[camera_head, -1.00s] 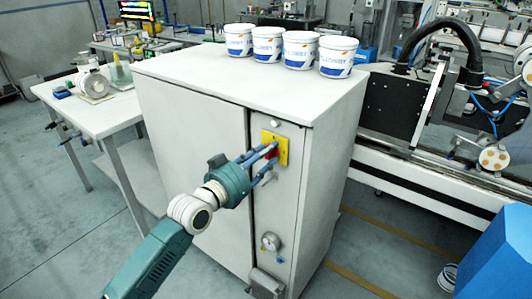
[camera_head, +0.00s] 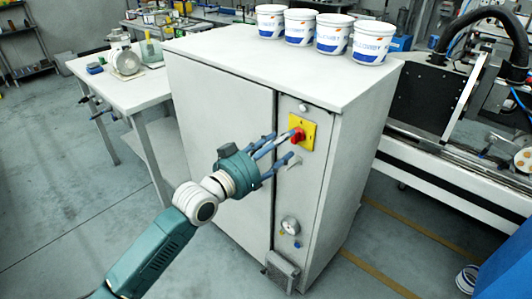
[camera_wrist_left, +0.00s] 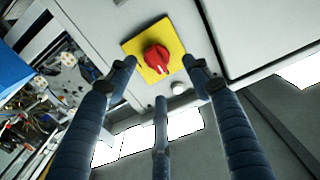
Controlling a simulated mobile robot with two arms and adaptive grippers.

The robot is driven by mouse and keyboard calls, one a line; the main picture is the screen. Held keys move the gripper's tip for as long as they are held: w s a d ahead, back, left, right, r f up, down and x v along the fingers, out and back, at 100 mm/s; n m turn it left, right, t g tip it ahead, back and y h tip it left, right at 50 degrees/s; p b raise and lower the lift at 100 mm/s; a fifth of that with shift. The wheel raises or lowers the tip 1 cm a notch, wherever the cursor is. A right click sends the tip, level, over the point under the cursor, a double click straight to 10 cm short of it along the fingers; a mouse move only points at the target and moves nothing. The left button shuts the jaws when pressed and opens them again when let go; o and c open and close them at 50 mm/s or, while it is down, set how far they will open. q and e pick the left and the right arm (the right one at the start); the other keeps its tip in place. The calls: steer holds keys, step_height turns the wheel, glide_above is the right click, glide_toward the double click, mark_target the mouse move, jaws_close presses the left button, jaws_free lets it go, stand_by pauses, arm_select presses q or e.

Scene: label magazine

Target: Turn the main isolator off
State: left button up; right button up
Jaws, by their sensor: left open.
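The main isolator is a red rotary knob (camera_head: 297,136) on a yellow square plate (camera_head: 309,126), high on the narrow front panel of a grey cabinet. My left gripper (camera_head: 284,147) is open and empty, with its blue fingers spread just in front of and to the lower left of the knob. In the left wrist view the knob (camera_wrist_left: 157,60) lies beyond the fingertips, between the two outer fingers, on the yellow plate (camera_wrist_left: 134,46). The fingers look apart from it. I cannot tell which switch position it is in. My right gripper is not in view.
Several white tubs (camera_head: 328,34) stand on the cabinet top (camera_head: 235,45). Below the isolator is a round gauge (camera_head: 289,226) and a grey box (camera_head: 282,270). A side table (camera_head: 125,95) stands left, a machine (camera_head: 440,110) right. The floor left of the cabinet is clear.

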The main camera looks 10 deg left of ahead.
arm_select(q)
steer(key=v, duration=0.7)
steer(key=shift+a, duration=0.1)
